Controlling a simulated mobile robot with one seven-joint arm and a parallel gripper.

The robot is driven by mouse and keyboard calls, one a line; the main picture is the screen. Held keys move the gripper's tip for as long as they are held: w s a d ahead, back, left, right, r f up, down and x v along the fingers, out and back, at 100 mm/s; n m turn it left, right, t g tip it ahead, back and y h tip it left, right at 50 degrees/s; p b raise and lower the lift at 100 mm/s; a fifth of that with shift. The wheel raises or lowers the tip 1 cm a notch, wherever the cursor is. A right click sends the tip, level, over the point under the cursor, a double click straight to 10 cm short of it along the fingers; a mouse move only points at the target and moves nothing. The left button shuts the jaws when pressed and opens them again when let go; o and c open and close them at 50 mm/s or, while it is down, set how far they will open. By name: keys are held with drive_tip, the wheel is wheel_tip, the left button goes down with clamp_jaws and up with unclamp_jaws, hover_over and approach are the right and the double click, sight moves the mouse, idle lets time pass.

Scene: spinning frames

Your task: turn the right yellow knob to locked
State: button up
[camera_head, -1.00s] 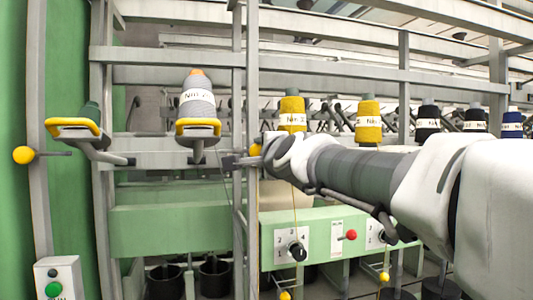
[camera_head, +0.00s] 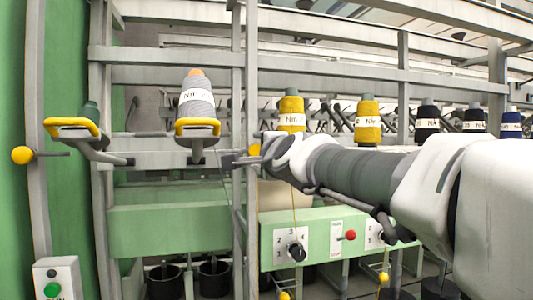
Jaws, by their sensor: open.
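The right yellow knob (camera_head: 254,150) shows as a small yellow patch at the grey upright in the middle. My gripper (camera_head: 241,160) is at this knob, its dark fingers pointing left, and it is open. The gripper and wrist hide part of the knob, so I cannot tell whether the fingers touch it or how the knob is turned. The left yellow knob (camera_head: 22,155) is a round ball on a dark rod at the left grey post, in plain view and apart from my gripper.
My arm comes in from the right. Grey uprights and rails surround the gripper. A grey yarn cone (camera_head: 197,98) stands on a yellow-rimmed holder to the left. Yellow cones (camera_head: 291,110) stand behind the arm. A green panel (camera_head: 325,233) with a dial and red knob is below.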

drive_tip(key=v, duration=1.7)
drive_tip(key=shift+s, duration=0.25)
drive_tip(key=shift+r, duration=0.1)
drive_tip(key=s+d+f+n+g+h+p, duration=0.1)
drive_tip(key=s+d+f+n+g+p, duration=0.1)
drive_tip(key=f, duration=0.6)
drive_tip(key=s+d+f+n+g+h+p, duration=0.2)
drive_tip(key=s+d+f+n+g, duration=0.3)
drive_tip(key=s+f+n+g, duration=0.1)
drive_tip(key=s+d+f+n+g+h+p, duration=0.2)
drive_tip(key=s+f+n, duration=0.4)
drive_tip(key=f, duration=0.6)
drive_tip(key=shift+s+d+f+n+g+p, duration=0.25)
drive_tip(key=shift+s+d+n+g+p, duration=0.2)
drive_tip(key=shift+d+g, duration=0.5)
